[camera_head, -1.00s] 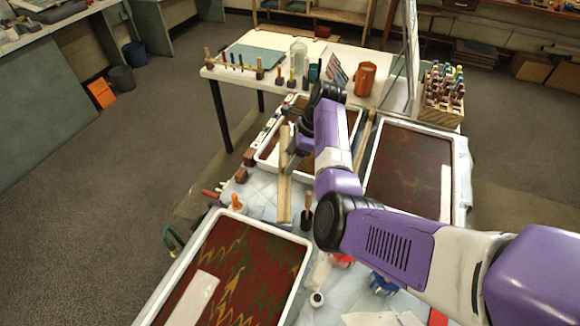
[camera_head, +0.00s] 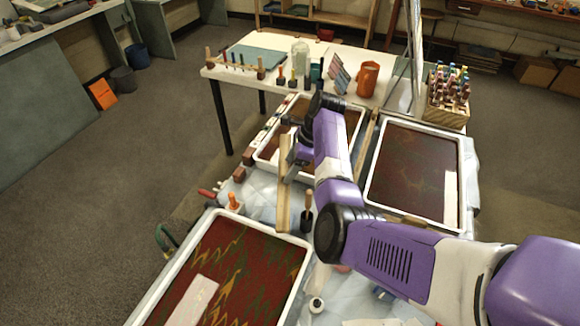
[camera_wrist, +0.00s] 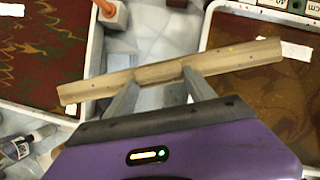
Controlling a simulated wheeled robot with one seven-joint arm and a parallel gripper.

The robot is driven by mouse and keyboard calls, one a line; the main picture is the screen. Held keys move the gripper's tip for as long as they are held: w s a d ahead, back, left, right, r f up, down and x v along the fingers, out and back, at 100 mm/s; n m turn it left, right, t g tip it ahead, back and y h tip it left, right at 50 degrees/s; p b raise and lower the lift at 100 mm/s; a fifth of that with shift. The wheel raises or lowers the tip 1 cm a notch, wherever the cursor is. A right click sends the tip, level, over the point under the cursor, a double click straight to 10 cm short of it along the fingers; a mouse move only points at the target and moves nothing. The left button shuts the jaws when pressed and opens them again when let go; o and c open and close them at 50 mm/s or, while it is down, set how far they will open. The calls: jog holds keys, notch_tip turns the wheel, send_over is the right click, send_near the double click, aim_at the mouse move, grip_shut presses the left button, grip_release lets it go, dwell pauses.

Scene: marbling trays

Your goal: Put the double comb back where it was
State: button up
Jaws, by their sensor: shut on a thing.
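The double comb is a long, pale wooden bar (camera_wrist: 236,59) lying across my fingertips in the wrist view. It has small dark dots along its face. My gripper (camera_wrist: 158,82) is shut on it near the middle. In the head view the comb (camera_head: 283,208) runs lengthwise over the table, between the near tray and the far tray, with my gripper (camera_head: 291,158) at its upper part. The comb appears raised above the table, but the height is hard to judge. Its teeth cannot be made out.
A near tray (camera_head: 303,262) of dark red marbled liquid lies at lower left, a far tray (camera_head: 266,160) beyond my gripper, and another tray (camera_head: 464,160) at right. Another wooden bar (camera_head: 365,142) lies between the far and right trays. An orange-handled tool (camera_head: 233,199) stands close to the comb.

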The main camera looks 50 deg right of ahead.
jog(key=shift+f, duration=0.4)
jog(key=o, duration=1.7)
jog(key=shift+c, duration=0.2)
jog(key=shift+r, duration=0.1)
jog(key=shift+r, duration=0.35)
jog(key=p+v, duration=0.1)
jog(key=v, duration=1.1)
jog(key=shift+r, duration=0.2)
